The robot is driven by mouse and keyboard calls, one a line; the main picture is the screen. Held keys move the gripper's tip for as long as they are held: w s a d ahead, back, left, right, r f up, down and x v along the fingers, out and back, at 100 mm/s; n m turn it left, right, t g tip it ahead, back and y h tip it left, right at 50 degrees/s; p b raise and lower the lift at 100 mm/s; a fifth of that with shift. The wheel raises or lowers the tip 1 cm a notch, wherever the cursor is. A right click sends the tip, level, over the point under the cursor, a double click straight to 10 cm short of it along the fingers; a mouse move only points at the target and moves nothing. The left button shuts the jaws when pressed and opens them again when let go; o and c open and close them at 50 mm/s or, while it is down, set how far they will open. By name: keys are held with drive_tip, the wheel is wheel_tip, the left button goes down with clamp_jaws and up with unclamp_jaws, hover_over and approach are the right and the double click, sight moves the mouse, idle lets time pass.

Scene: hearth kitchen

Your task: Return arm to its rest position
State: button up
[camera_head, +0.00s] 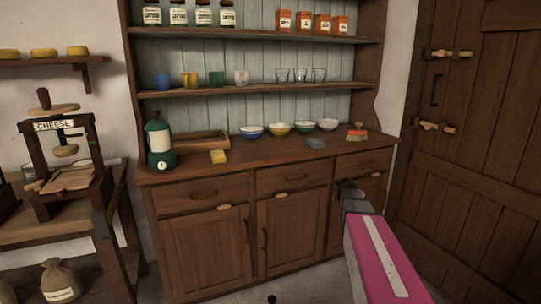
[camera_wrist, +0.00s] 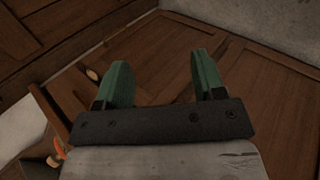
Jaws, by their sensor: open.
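My pink and grey arm (camera_head: 378,255) reaches up from the bottom right in the head view. My gripper (camera_head: 350,186) is at its far end, small and dark, in front of the right side of the wooden dresser (camera_head: 215,185). In the wrist view my gripper (camera_wrist: 160,70) shows two green fingers, wide apart with nothing between them. Beyond them are brown wooden panels (camera_wrist: 245,75).
A cheese press (camera_head: 62,150) stands left. A wooden door (camera_head: 470,120) is at right.

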drive_tip(key=s+a+f+m+g+y, duration=0.2)
drive_tip(key=s+a+f+m+y, duration=0.1)
drive_tip(key=s+a, duration=0.8)
drive_tip(key=s+a+f+m+g+y, duration=0.1)
drive_tip(key=s+a+f+m+y, duration=0.2)
drive_tip(key=s+a+f, duration=0.3)
drive_tip(key=s+a+y, duration=0.1)
drive_tip(key=s+a, duration=0.4)
drive_tip(key=s, duration=0.4)
drive_tip(key=shift+a+g, duration=0.25)
drive_tip(key=shift+g, duration=0.15)
drive_tip(key=shift+f, duration=0.1)
